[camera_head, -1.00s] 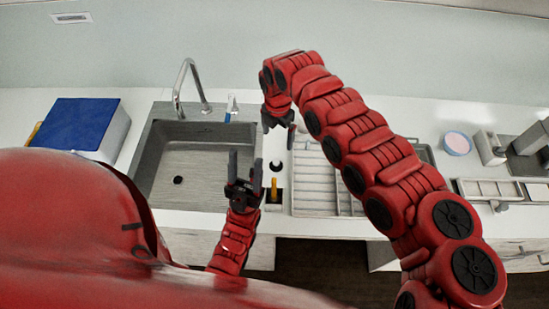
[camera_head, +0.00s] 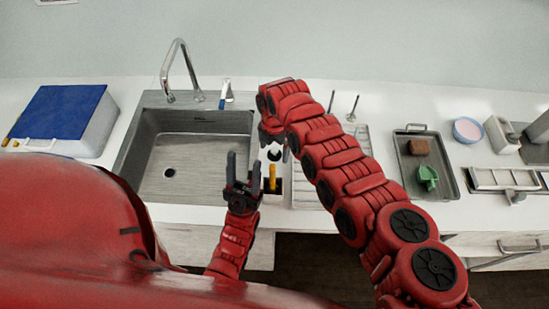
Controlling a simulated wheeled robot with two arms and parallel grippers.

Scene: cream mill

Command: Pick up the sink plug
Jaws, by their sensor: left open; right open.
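A small dark round piece (camera_head: 274,155), which may be the sink plug, lies on the strip of counter right of the sink (camera_head: 200,180). It is too small to be sure. My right gripper (camera_head: 273,142) points down just above it, open, partly hidden by its own arm. My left gripper (camera_head: 243,168) is open and empty, its fingers pointing away from me over the sink's front right corner, left of the dark piece. The drain (camera_head: 169,172) shows as a dark round spot in the sink's floor.
A tall faucet (camera_head: 180,65) stands behind the sink. A yellow-handled item (camera_head: 272,178) stands in a dark holder near the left gripper. A ribbed drainboard (camera_head: 305,180) lies under my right arm. A tray (camera_head: 447,170) with a brown block and green item is farther right, and a blue-lidded box (camera_head: 60,112) is left.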

